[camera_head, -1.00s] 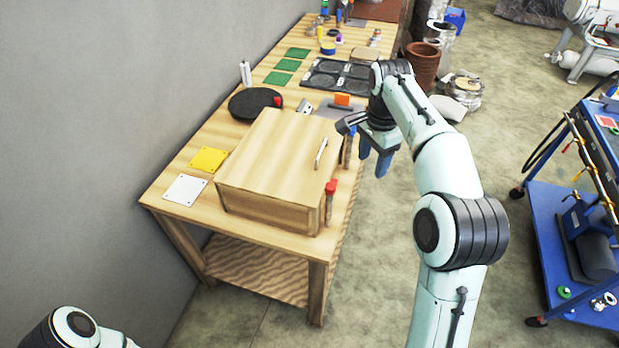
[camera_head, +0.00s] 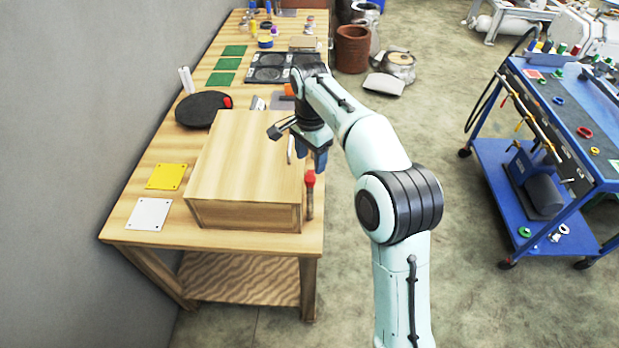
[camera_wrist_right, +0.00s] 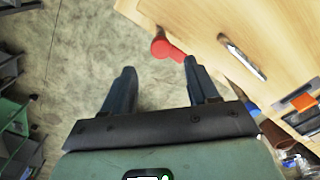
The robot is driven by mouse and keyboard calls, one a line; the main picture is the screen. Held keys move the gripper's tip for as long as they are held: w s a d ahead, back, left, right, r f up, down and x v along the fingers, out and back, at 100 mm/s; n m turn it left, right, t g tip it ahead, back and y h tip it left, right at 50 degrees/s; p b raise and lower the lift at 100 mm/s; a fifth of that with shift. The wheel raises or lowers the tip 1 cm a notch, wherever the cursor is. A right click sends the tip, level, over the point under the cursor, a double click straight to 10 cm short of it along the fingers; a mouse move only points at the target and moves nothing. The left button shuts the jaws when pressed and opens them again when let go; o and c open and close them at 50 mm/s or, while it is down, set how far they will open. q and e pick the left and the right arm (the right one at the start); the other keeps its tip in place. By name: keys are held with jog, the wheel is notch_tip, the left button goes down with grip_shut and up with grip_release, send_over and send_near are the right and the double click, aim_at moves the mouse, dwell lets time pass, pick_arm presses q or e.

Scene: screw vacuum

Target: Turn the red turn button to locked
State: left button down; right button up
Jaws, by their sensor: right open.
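A red piece (camera_head: 309,178), which looks like the turn button, shows at the front right corner of a wooden box (camera_head: 244,160) on the workbench. In the right wrist view, the red piece (camera_wrist_right: 166,48) has a rounded end and a short arm, and lies just beyond the fingertips beside the box's wooden side (camera_wrist_right: 200,40). I cannot tell which position it is turned to. My right gripper (camera_head: 312,156) is open and empty at the right side of the box, a little beyond the red piece. It also shows in the right wrist view (camera_wrist_right: 159,70), apart from the red piece. My left gripper is out of view.
A metal handle (camera_wrist_right: 241,55) is on the box close to the right finger. A black disc (camera_head: 203,109), a yellow plate (camera_head: 166,177) and a white plate (camera_head: 149,214) lie on the bench (camera_head: 130,212). A blue cart (camera_head: 545,190) stands right; floor between is clear.

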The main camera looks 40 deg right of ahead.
aim_at(310, 178)
notch_tip(310, 178, down, 7)
jog(key=shift+b, duration=0.55)
jog(key=c, duration=1)
